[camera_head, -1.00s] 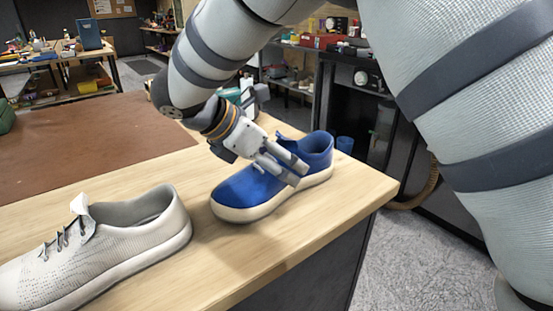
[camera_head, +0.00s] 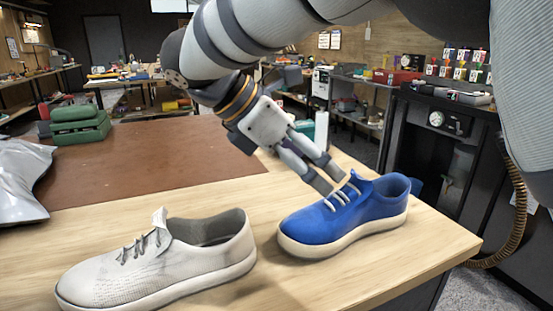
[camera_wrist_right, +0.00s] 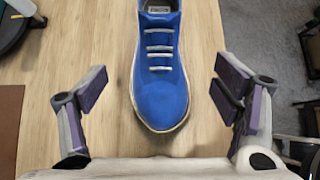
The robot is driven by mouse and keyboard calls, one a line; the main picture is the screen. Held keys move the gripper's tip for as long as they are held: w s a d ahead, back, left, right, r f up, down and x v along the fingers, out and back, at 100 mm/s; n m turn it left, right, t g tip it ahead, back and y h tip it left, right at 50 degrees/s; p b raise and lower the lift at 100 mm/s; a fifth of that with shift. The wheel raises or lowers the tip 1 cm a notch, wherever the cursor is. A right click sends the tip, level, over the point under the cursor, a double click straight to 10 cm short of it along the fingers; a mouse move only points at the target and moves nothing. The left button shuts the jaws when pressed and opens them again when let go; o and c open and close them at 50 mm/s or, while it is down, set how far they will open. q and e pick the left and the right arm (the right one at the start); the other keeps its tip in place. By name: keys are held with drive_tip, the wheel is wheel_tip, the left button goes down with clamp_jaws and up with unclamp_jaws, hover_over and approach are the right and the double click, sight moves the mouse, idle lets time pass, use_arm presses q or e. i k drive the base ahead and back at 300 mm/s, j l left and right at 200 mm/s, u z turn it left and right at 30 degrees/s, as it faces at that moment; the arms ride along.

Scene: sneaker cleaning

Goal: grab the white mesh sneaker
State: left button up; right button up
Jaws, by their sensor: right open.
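The white mesh sneaker (camera_head: 165,262) sits upright on the wooden table at the front left, toe to the left. A blue sneaker (camera_head: 345,218) with white laces stands to its right. My right gripper (camera_head: 326,182) is above and behind the blue sneaker's lacing, up and to the right of the white one. In the right wrist view my right gripper (camera_wrist_right: 155,95) is open and empty, and the blue sneaker's toe (camera_wrist_right: 160,98) points in between its fingers. The white mesh sneaker is outside that wrist view. My left gripper does not show.
The wooden table (camera_head: 300,285) carries a brown mat (camera_head: 150,160) behind the shoes. A green case (camera_head: 80,125) stands at the back left, and a grey crumpled bag (camera_head: 20,180) lies at the left edge. The table's right edge ends beside the blue sneaker.

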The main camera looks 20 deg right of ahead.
sight(180, 258)
drive_tip(key=k, duration=1)
